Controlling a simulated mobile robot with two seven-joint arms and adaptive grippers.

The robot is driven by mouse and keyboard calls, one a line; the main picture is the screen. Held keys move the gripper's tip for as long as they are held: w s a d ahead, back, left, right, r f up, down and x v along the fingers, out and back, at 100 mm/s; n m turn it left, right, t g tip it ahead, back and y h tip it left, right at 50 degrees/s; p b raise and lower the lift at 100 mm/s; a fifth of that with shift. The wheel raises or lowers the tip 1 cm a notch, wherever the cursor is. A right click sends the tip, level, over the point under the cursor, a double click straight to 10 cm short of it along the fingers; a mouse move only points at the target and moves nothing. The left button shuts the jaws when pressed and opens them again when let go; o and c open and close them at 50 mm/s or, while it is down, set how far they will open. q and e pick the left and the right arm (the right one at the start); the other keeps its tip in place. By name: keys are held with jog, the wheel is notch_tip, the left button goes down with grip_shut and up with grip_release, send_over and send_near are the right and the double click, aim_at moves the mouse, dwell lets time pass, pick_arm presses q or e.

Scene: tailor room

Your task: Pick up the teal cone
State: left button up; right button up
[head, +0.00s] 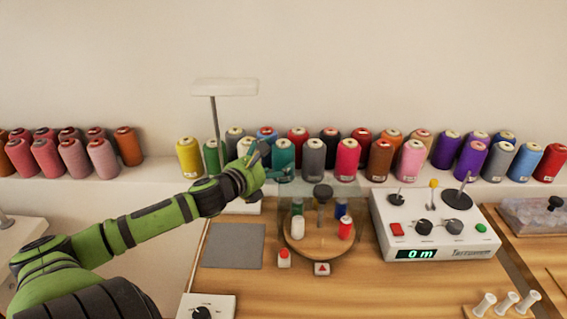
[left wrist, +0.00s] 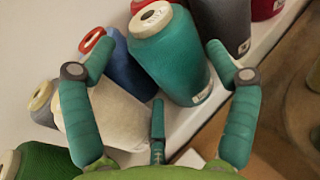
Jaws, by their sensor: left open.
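The teal cone (head: 285,154) stands in the row of thread cones on the white shelf behind the table. In the left wrist view the teal cone (left wrist: 172,62) fills the upper middle, its pale top toward the camera. My left gripper (head: 268,158) is open in front of it. In the left wrist view its teal fingers (left wrist: 157,65) spread to either side of the cone, with a shorter finger below. No grip on the cone shows. My right gripper is not in view.
A grey cone (head: 313,154) stands close on the right of the teal one. Blue (left wrist: 127,65) and whitish (left wrist: 105,113) cones crowd its left. A round wooden carousel (head: 322,246) under a clear cover and a white control box (head: 433,225) stand on the table. A grey mat (head: 234,246) lies left.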

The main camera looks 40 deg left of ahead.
pick_arm(q)
jog(key=shift+w, duration=0.55)
jog(key=c, duration=1)
